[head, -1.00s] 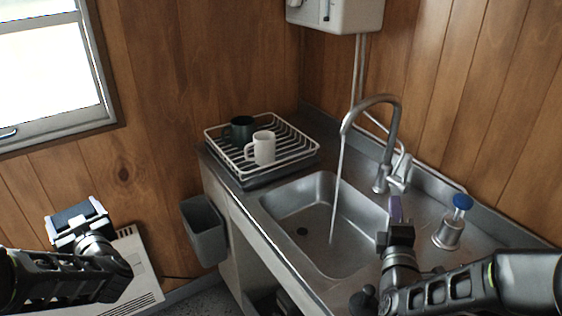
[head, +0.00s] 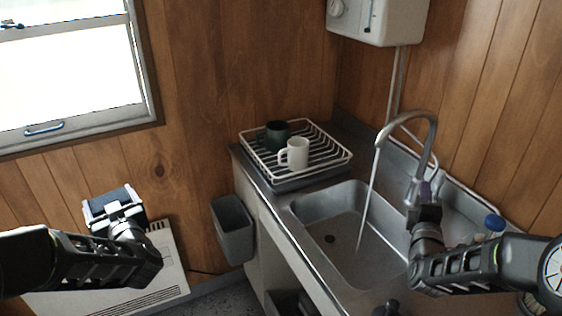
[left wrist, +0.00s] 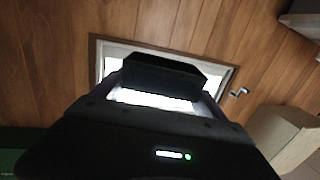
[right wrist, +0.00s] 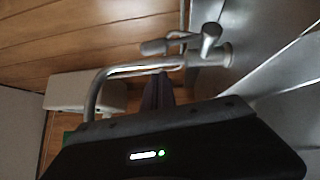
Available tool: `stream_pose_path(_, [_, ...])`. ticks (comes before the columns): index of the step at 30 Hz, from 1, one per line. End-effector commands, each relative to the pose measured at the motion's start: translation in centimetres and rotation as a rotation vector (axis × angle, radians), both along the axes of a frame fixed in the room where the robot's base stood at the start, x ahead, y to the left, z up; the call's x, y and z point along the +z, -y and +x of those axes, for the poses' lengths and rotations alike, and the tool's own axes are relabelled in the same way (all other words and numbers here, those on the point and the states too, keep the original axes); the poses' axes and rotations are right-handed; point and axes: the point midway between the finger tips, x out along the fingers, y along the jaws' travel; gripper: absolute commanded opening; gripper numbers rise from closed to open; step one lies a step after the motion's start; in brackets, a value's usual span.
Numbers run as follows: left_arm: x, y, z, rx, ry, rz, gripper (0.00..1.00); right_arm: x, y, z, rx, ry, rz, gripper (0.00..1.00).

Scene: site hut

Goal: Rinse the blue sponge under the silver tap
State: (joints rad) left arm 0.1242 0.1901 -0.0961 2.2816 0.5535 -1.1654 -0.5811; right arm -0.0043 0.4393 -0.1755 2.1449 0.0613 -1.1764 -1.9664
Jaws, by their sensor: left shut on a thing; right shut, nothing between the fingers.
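The silver tap (head: 432,135) arches over the sink (head: 333,225), and a thin stream of water runs from its spout into the basin. My right gripper (head: 429,186) is shut and empty, close to the tap's base and lever. The lever (right wrist: 210,38) shows in the right wrist view, beyond the fingertips. Whether they touch it I cannot tell. My left gripper (head: 112,203) is shut on a block, which I take to be the blue sponge (left wrist: 160,78). It looks dark against the window. The left gripper is well left of the sink, away from the water.
A dish rack (head: 335,165) with a dark mug (head: 276,134) and a white mug (head: 297,153) stands behind the sink. A grey bin (head: 234,232) hangs at the counter's left side. A blue-topped bottle (head: 494,223) is partly behind my right arm. A white heater (head: 165,265) is below my left arm.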

Motion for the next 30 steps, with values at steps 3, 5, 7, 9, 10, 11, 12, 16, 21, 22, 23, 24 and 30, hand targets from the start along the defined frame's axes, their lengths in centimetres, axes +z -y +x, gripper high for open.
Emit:
stream_pose_path(3, [0.8, 0.0, 0.0, 0.000, 0.000, 0.000, 0.45, 0.5, 1.9, 0.7, -0.006, -0.001, -0.001, 0.00])
stream_pose_path(5, [1.0, 0.0, 0.0, 0.000, 0.000, 0.000, 0.45, 0.5, 2.3, 1.0, -0.006, -0.001, 0.000, 0.00])
stream_pose_path(7, [1.1, 0.0, 0.0, 0.000, 0.000, 0.000, 0.45, 0.5, 2.7, 1.3, -0.004, -0.001, -0.001, 0.00])
stream_pose_path(9, [1.1, 0.0, 0.0, 0.000, 0.000, 0.000, 0.45, 0.5, 2.9, 1.4, -0.004, -0.001, -0.001, 0.00])
stream_pose_path(10, [1.1, 0.0, 0.0, 0.000, 0.000, 0.000, 0.45, 0.4, 3.0, 1.4, -0.004, -0.001, -0.001, 0.00])
stream_pose_path(11, [1.1, 0.0, 0.0, 0.000, 0.000, 0.000, 0.45, 0.4, 3.0, 1.5, -0.004, -0.001, 0.000, 0.00])
stream_pose_path(12, [1.1, 0.0, 0.0, 0.000, 0.000, 0.000, 0.45, 0.4, 3.0, 1.5, -0.004, -0.001, 0.000, 0.00])
stream_pose_path(16, [1.1, 0.0, 0.0, 0.000, 0.000, 0.000, 0.45, 0.4, 3.0, 1.4, -0.004, -0.001, 0.000, 0.00])
stream_pose_path(21, [0.5, 0.0, 0.0, 0.000, 0.000, 0.000, 0.45, 0.3, 3.1, 1.5, -0.003, 0.001, -0.001, 0.00])
stream_pose_path(22, [0.1, 0.0, 0.0, 0.000, 0.000, 0.000, 0.45, 0.3, 3.2, 1.6, -0.003, 0.002, -0.001, 0.00])
stream_pose_path(23, [-0.3, 0.0, 0.0, 0.000, 0.000, 0.000, 0.45, 0.3, 3.3, 1.7, -0.003, 0.003, -0.002, 0.00])
stream_pose_path(24, [-0.8, 0.0, 0.0, 0.000, 0.000, 0.000, 0.45, 0.4, 3.5, 1.8, -0.004, 0.004, -0.001, 0.00])
stream_pose_path(30, [-1.9, 0.0, 0.0, 0.000, 0.001, 0.001, 0.45, 1.1, 4.3, 2.2, -0.004, 0.001, -0.001, 0.00])
